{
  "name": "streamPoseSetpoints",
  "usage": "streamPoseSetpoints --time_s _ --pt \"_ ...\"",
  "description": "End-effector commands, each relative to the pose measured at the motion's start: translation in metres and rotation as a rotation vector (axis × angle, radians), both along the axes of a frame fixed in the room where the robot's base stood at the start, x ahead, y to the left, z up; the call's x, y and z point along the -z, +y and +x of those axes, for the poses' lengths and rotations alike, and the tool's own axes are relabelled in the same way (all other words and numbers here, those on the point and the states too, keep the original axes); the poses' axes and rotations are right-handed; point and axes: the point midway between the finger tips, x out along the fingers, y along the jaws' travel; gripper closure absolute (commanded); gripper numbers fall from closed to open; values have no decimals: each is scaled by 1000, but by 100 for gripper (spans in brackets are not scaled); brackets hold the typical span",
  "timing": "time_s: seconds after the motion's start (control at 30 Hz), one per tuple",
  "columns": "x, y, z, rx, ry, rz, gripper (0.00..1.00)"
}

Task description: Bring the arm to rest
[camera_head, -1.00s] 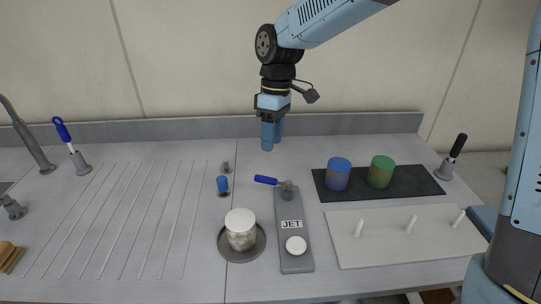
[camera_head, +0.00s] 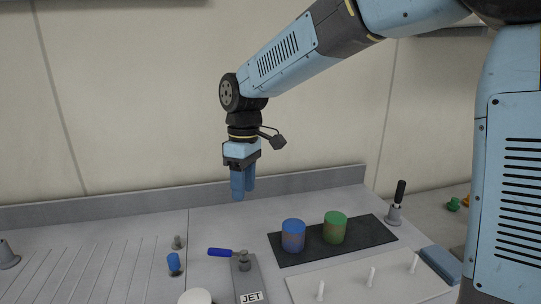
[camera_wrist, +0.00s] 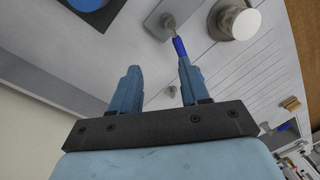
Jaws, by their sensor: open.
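My gripper (camera_head: 242,184) hangs fingers down over the back of the counter, beneath my blue arm. In the wrist view its two blue fingers (camera_wrist: 157,92) stand apart with nothing held between them. In the head view the fingertips are above the counter top and touch nothing. The blue-handled valve lever (camera_head: 221,252) on the grey JET unit (camera_head: 249,280) lies below and in front of the gripper. In the wrist view the lever's blue handle (camera_wrist: 180,48) shows beside the right finger.
A blue jar (camera_head: 293,237) and a green jar (camera_head: 335,228) stand on a black mat (camera_head: 372,236). A white board with pegs (camera_head: 345,284), a blue knob (camera_head: 174,263) and a black-handled tool in a holder (camera_head: 398,200) are around. The air beside the gripper is free.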

Motion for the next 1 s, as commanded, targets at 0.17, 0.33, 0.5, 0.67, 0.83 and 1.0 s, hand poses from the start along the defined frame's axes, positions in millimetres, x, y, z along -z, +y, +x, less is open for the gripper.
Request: streamPoseSetpoints --time_s 0.17,0.33,0.5,0.67,0.83,1.0 --pt "-22 -60 -1 189 -98 -12 55" --pt "-38 -114 -10 372 -180 -10 55" --pt "-51 -167 -25 553 -257 7 55" --pt "-60 -214 -45 725 -322 36 55" --pt "-64 -259 -71 904 -387 80 55" --pt "-63 -298 -100 1075 -443 138 55"
